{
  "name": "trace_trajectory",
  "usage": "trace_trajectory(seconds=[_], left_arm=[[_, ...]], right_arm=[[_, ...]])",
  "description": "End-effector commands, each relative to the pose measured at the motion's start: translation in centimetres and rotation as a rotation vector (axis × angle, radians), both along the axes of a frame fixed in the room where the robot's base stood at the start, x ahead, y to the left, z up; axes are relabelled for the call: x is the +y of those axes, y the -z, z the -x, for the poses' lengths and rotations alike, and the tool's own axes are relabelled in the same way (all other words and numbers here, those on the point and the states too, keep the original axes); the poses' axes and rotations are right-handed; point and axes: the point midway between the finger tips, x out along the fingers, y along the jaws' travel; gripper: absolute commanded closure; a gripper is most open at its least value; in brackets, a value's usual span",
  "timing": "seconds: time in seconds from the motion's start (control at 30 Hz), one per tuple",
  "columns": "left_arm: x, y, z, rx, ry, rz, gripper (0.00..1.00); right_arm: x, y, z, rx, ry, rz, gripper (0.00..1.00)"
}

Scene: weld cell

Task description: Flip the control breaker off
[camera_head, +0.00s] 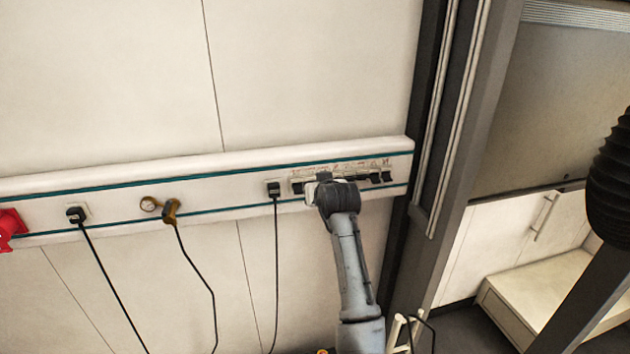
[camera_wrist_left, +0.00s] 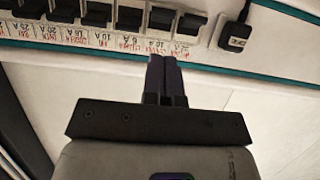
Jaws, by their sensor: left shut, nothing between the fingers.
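A row of black breakers (camera_head: 375,178) sits in the white wall rail, partly hidden behind my left arm in the head view. In the left wrist view the breaker switches (camera_wrist_left: 129,17) line the top edge, with upside-down red and black labels beneath. The small print is too blurred for me to single out the control breaker surely. My left gripper (camera_wrist_left: 166,60) is shut and empty. Its fingertips are close to the label strip, in line with a switch (camera_wrist_left: 161,18) near the row's right end; contact cannot be told. In the head view its fingertips are mostly hidden.
A black plug (camera_head: 274,189) with a hanging cable is left of the breakers; it also shows in the wrist view (camera_wrist_left: 234,34). Further left are a yellow-brown connector (camera_head: 171,210), another black plug (camera_head: 76,214) and a red socket (camera_head: 9,226). A dark post stands right of the rail.

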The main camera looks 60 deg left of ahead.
Motion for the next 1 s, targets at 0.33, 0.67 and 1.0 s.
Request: trace_trajectory(seconds=[0.33, 0.67, 1.0], left_arm=[[-4.2, -0.9, 1.5, -0.001, 0.0, -0.001, 1.0], [-4.9, -0.9, 1.8, -0.001, -0.001, 0.0, 1.0], [-4.9, -0.9, 1.8, -0.001, -0.001, 0.0, 1.0]], right_arm=[[0.0, -1.3, 0.0, 0.0, 0.0, 0.0, 0.57], [0.2, -1.4, 0.0, 0.001, 0.004, -0.006, 0.57], [0.3, -1.4, 0.0, 0.0, 0.006, -0.009, 0.57]])
